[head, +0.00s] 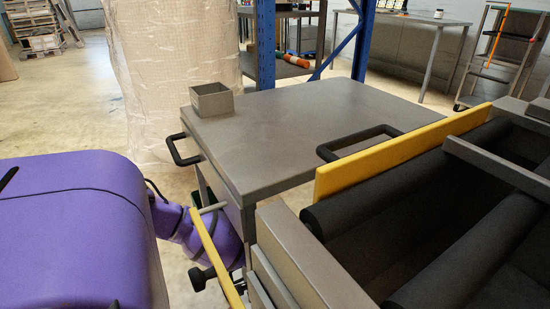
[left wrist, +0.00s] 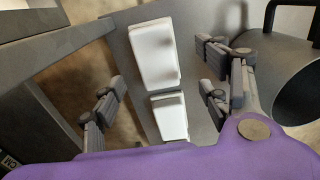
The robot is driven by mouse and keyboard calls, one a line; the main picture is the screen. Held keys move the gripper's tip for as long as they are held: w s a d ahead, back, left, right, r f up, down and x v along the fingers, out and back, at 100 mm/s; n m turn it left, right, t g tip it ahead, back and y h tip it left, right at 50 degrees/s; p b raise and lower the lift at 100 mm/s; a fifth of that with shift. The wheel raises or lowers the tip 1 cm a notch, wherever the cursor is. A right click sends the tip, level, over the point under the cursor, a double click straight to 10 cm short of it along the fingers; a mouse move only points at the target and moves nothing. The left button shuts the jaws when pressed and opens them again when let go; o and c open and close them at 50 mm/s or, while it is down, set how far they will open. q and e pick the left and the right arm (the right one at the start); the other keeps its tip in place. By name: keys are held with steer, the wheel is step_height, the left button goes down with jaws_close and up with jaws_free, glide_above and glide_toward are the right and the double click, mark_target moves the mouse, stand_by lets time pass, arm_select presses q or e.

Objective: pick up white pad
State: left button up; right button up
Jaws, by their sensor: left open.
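Two white pads show in the left wrist view, one behind the other on a grey surface: a larger-looking upper pad (left wrist: 154,55) and a lower pad (left wrist: 170,117). My left gripper (left wrist: 162,88) is open, with its dark fingers apart on either side of the pads and nothing held between them. I cannot tell how far above the pads the fingers are. The pads and the left gripper's fingers are hidden in the head view; only purple links of my arm show there. My right gripper is in neither view.
A grey table (head: 300,125) with black handles carries a small square box (head: 211,100). A machine with a yellow rail (head: 400,155) and dark rollers (head: 365,185) stands close on the right. A dark round hollow part (left wrist: 285,85) lies right of my left fingers.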

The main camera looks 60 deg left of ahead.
arm_select(q)
step_height(320, 180, down, 2)
steer(key=shift+s+f+b, duration=0.1)
steer(key=shift+f+b, duration=0.1)
steer(key=shift+b, duration=0.25)
steer(key=f+b, duration=0.2)
steer(key=f, duration=0.1)
steer(key=f+b, duration=0.1)
steer(key=shift+d+f, duration=0.15)
steer(key=shift+d, duration=0.15)
steer(key=shift+f, duration=0.35)
steer(key=shift+r, duration=0.1)
steer(key=shift+c, duration=0.4)
steer(key=c, duration=1.2)
